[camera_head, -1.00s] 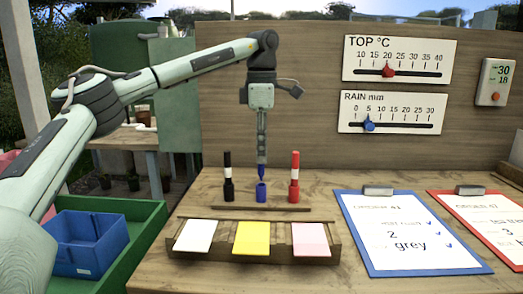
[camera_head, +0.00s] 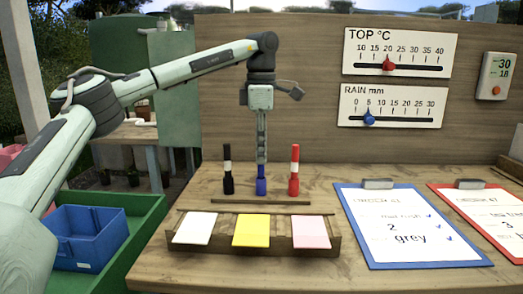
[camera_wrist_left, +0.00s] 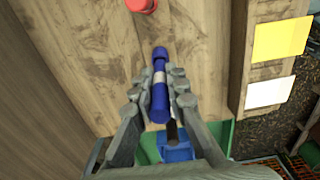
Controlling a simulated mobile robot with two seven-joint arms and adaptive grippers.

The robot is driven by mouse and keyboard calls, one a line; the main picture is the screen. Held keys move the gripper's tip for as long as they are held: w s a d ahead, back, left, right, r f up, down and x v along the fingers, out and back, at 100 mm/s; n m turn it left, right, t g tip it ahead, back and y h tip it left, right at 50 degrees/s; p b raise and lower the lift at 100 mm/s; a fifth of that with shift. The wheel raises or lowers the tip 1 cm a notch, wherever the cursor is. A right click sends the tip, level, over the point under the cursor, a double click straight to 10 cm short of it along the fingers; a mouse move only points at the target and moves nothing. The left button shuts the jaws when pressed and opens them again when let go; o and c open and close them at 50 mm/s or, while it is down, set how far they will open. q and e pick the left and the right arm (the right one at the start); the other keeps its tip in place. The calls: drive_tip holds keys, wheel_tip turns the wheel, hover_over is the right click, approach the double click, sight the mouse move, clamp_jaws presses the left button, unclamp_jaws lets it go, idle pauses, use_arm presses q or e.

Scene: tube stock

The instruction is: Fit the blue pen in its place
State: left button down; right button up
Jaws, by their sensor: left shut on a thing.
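My left gripper (camera_head: 262,160) points down and is shut on the blue pen (camera_head: 261,170). The pen is upright, its lower part meeting the blue holder (camera_head: 261,187) between the black and red ones. I cannot tell how deep it sits. In the left wrist view the blue pen (camera_wrist_left: 160,98), with a pale band, lies between both fingers (camera_wrist_left: 157,95). The black pen (camera_head: 227,170) stands upright to the left, and the red pen (camera_head: 295,170) to the right. My right gripper is not in view.
A wooden rack with white (camera_head: 195,230), yellow (camera_head: 251,231) and pink (camera_head: 312,232) pads lies in front of the pens. A blue-edged clipboard (camera_head: 405,255) lies to the right. A blue bin (camera_head: 88,240) stands at the left. A wooden back wall (camera_head: 300,100) rises behind.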

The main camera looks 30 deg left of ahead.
use_arm(q)
drive_tip(key=shift+f+b, duration=0.35)
drive_tip(key=shift+f, duration=1.2)
drive_tip(key=c, duration=1.4)
unclamp_jaws()
drive_tip(key=shift+c, duration=0.2)
wheel_tip(320, 180, up, 12)
drive_tip(key=shift+r, duration=0.1)
